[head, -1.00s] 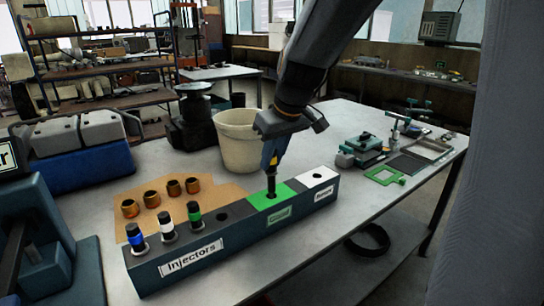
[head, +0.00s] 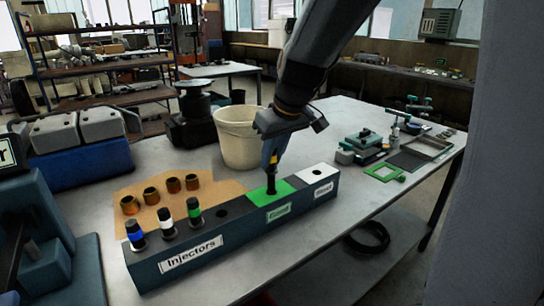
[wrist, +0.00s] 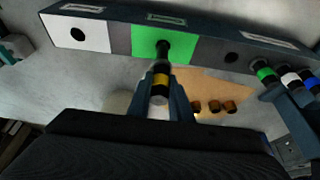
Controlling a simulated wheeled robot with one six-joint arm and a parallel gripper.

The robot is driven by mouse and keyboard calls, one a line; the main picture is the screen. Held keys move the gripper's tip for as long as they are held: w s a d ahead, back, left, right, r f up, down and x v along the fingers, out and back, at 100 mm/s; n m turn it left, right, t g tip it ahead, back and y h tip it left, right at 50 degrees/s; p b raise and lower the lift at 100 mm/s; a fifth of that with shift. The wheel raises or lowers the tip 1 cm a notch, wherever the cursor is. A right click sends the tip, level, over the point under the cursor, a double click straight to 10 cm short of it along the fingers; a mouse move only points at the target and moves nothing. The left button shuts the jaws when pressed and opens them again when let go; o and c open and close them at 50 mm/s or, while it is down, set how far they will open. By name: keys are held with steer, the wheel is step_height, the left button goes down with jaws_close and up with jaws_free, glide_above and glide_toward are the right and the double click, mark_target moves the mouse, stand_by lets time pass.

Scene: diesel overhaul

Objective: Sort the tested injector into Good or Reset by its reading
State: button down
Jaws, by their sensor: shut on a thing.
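My gripper (head: 270,160) is shut on an injector with a yellow band (wrist: 159,84), held upright over the green Good section (head: 290,190) of the rack. The injector's dark lower end stands at the hole in the green section; how deep it sits I cannot tell. My gripper also shows in the wrist view (wrist: 160,98). The white section (head: 320,173) at the rack's end has an empty hole. Three injectors, with blue (head: 135,235), white (head: 166,222) and green (head: 194,212) bands, stand in the part labelled Injectors.
An empty hole (head: 222,211) lies between the green-banded injector and the green section. Several brass sleeves (head: 151,195) stand on cardboard behind the rack. A cream bucket (head: 238,140) stands behind my gripper. Tools and a green plate (head: 384,172) lie at the right.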

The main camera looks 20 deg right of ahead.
mark_target(274, 171)
steer(key=shift+f, duration=0.15)
steer(key=shift+f+b, duration=1.1)
steer(key=shift+f, duration=0.55)
steer(key=shift+f+b, duration=0.9)
steer(key=shift+f, duration=0.4)
steer(key=c, duration=1.1)
jaws_free()
steer(key=shift+r, duration=0.1)
